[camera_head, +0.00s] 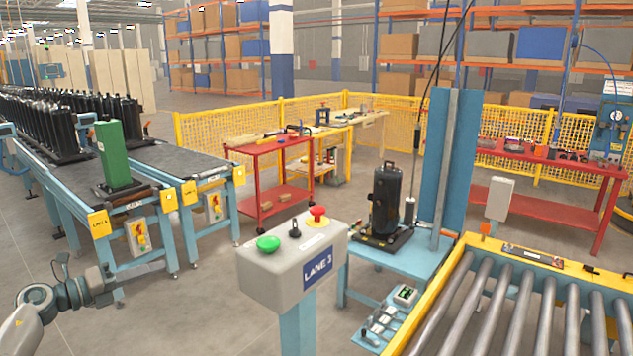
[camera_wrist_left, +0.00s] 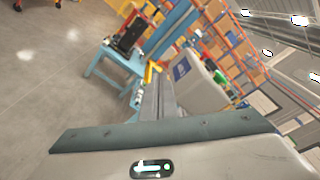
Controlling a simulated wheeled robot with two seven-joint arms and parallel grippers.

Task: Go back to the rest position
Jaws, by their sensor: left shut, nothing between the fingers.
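My left gripper (camera_head: 112,288) is at the lower left, held out over the bare floor, left of the grey control box and in front of the conveyor ends. It is shut and empty, and touches nothing that I can see. Its shut fingers also show in the left wrist view (camera_wrist_left: 156,97), pointing toward a blue workstation. My right gripper is in neither view.
The grey LANE 3 box (camera_head: 292,262) with green and red buttons stands in front. Behind it, a black compressor (camera_head: 386,202) stands on a blue table. A roller conveyor (camera_head: 520,300) lies right. Conveyors with black units and a green unit (camera_head: 118,155) stand left.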

